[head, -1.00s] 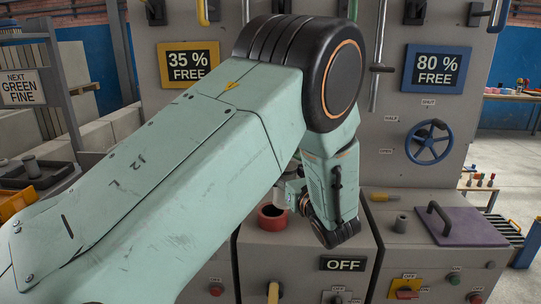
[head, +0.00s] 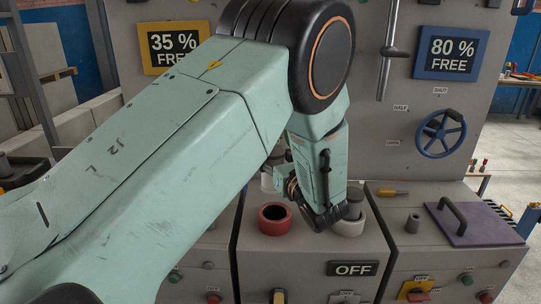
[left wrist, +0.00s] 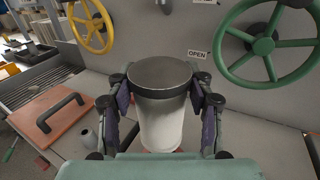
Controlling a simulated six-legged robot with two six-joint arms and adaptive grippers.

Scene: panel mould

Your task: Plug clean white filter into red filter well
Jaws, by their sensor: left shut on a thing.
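My left gripper (left wrist: 162,92) is shut on a white filter (left wrist: 161,122) with a dark round cap. Its purple-padded fingers press the filter from both sides, and it looks upright. In the head view, a small pale part of the filter (head: 267,183) shows just behind and above the red filter well (head: 275,218). The well is a red ring with a dark opening on the grey console. My forearm and wrist hide most of the gripper there. I cannot tell the exact gap between filter and well. My right gripper is not in view.
Green (left wrist: 262,46) and yellow (left wrist: 92,32) handwheels are on the panel behind the filter.

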